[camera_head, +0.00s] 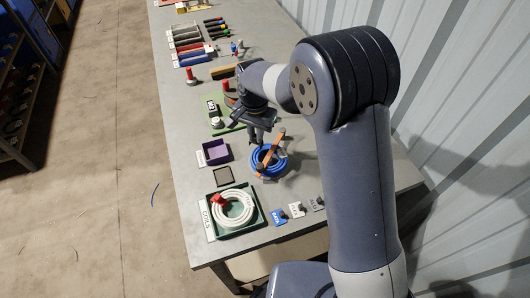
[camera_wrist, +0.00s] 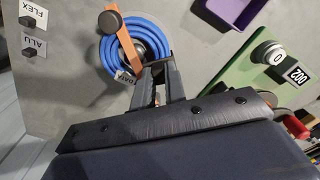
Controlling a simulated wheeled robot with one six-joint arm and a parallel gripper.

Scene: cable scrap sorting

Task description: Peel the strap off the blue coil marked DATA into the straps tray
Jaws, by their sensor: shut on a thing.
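The blue coil (camera_head: 256,168) lies on the bench below my gripper (camera_head: 266,140). It also shows in the wrist view (camera_wrist: 104,58), with a small DATA tag (camera_wrist: 126,75) at its near side. An orange strap (camera_wrist: 124,46) crosses the coil, with a dark round knob at its far end. My gripper (camera_wrist: 158,78) is shut on the strap at its near end; orange shows between the fingers. The fingers hide part of the coil and strap. The purple tray (camera_head: 216,152) stands left of the coil, with a white label too small to read; it looks empty.
A green tray (camera_head: 259,217) labelled COILS holds a white coil (camera_head: 233,208) with a red piece. A green scale-like plate (camera_wrist: 250,75) and rows of tools lie farther along the bench.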

